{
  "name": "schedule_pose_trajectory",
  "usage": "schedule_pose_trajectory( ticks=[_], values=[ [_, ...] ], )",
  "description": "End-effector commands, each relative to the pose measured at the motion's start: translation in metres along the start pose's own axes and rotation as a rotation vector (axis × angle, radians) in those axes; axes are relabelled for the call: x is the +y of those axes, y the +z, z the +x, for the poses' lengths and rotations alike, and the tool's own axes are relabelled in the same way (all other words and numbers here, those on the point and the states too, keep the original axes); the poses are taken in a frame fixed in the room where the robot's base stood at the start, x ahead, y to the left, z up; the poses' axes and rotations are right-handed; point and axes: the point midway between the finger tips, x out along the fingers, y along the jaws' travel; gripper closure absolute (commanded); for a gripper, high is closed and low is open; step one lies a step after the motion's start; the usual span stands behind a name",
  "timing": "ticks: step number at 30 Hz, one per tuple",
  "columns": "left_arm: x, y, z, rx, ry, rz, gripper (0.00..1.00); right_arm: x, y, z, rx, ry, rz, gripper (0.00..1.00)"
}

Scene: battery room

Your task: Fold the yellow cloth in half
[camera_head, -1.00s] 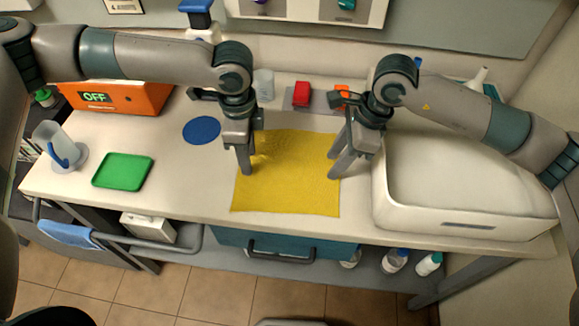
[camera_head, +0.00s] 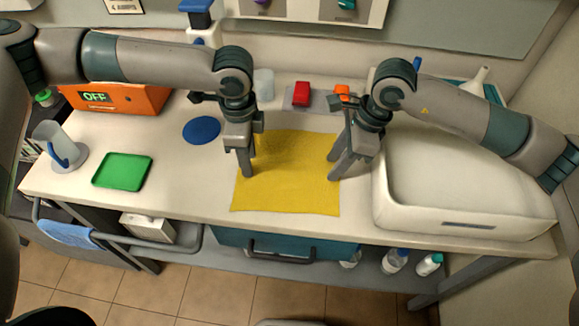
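The yellow cloth (camera_head: 288,185) lies spread out flat on the white bench top, close to its front edge. My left gripper (camera_head: 248,174) points down over the cloth's left side, with its fingertips at or just above the cloth. Its fingers overlap in this view, so I cannot tell whether it is open or shut. My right gripper (camera_head: 333,172) points down at the cloth's right edge, with its fingers apart and no cloth seen between them. The far corners of the cloth are partly hidden by the grippers.
A white bin (camera_head: 460,205) stands close on the right. A blue disc (camera_head: 201,130), a green tray (camera_head: 122,172) and a clear jug (camera_head: 60,150) are on the left. An orange case (camera_head: 130,98) and a red block (camera_head: 302,92) are behind. Bench between tray and cloth is free.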

Motion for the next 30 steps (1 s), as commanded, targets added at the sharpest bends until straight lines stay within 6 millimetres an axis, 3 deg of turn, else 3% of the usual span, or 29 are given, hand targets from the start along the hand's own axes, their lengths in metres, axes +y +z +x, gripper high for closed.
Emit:
schedule_pose_trajectory(
  ticks=[1,8,22,30],
  values=[
    [0.0,0.0,0.001,0.0,0.001,0.0,0.74,0.001,-0.001,0.001,0.001,0.002,0.0,0.74],
    [0.0,0.0,0.001,-0.001,0.001,0.0,1.0,0.001,-0.001,0.001,0.001,0.002,0.0,1.0],
    [0.0,0.001,0.0,-0.001,0.001,0.0,1.0,0.001,-0.001,0.001,0.002,0.002,0.001,1.0],
    [0.0,0.0,-0.011,-0.001,0.001,0.0,1.0,0.0,0.003,-0.01,0.002,0.002,0.001,1.0]
  ],
)
